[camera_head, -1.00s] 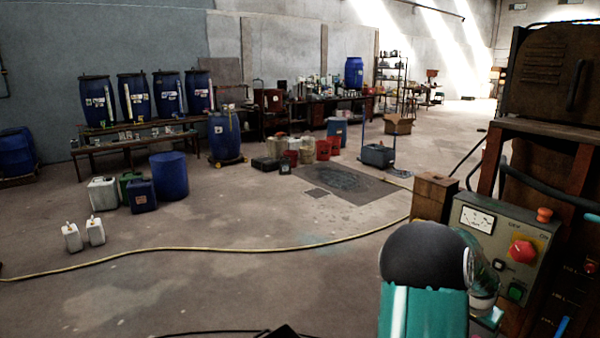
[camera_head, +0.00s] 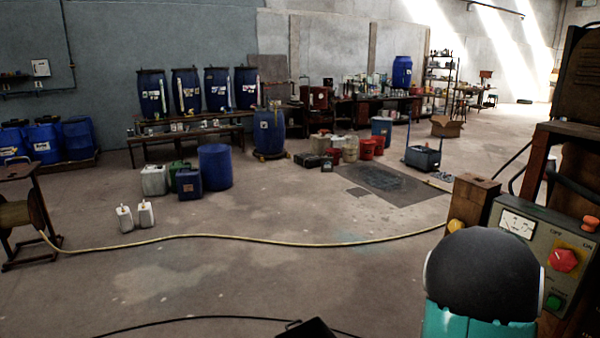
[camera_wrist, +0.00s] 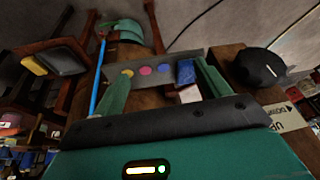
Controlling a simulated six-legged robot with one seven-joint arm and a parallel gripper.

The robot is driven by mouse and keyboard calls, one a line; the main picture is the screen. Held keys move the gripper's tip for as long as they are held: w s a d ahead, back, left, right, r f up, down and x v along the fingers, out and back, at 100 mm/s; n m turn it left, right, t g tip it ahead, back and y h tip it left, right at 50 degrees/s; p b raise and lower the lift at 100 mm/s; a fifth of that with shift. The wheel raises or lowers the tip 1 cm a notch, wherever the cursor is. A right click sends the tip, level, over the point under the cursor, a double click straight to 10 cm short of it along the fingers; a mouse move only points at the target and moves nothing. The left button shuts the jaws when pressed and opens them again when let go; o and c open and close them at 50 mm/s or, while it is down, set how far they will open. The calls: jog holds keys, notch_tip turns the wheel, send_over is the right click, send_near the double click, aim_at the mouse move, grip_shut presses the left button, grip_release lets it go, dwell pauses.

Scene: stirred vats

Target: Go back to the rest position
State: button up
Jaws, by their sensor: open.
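My gripper (camera_wrist: 161,70) shows in the wrist view with its two green fingers apart, and I see nothing held between them. Beyond the fingers is a grey panel strip with yellow, pink and blue round spots (camera_wrist: 145,71). In the head view, a dark rounded joint and teal link of my arm fill the lower right; the gripper itself is not visible there. A grey control box (camera_head: 545,255) with a meter, a red button (camera_head: 564,260) and a green button stands just right of my arm, partly covered by it.
A yellow hose (camera_head: 240,236) crosses the floor, and a black cable (camera_head: 210,318) lies nearer. White jugs (camera_head: 146,215), a blue drum (camera_head: 215,166) and canisters stand at mid-left. A wooden post (camera_head: 474,201) stands beside the control box. The middle floor is open.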

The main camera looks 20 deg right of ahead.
jog(key=w+a+r+n+t+y, duration=0.1)
jog(key=w+a+r+n, duration=0.2)
jog(key=a, duration=0.4)
jog(key=w+a+r+t+y, duration=0.1)
jog(key=w+a+r, duration=0.25)
jog(key=a, duration=0.45)
jog(key=s+a+r+n, duration=0.2)
jog(key=a+r+n, duration=0.1)
jog(key=a, duration=0.9)
jog(key=s+a+r+n+t+y, duration=0.1)
jog(key=a+r+n, duration=0.3)
jog(key=a, duration=0.7)
notch_tip(320, 180, up, 2)
jog(key=shift+s+a+r+y, duration=0.1)
jog(key=shift+s+a+y, duration=0.2)
jog(key=shift+s+a, duration=0.05)
jog(key=s+a+n, duration=0.1)
jog(key=s+a, duration=0.1)
jog(key=a, duration=0.1)
jog(key=s+a+n, duration=0.2)
jog(key=s+a, duration=0.1)
jog(key=s+a+r+n, duration=0.1)
jog(key=s+a, duration=0.2)
jog(key=shift+a+n+t, duration=0.2)
jog(key=shift+n+t, duration=0.1)
jog(key=shift+c, duration=0.6)
jog(key=shift+s+a, duration=0.1)
jog(key=shift+s, duration=0.05)
jog(key=shift+c, duration=0.4)
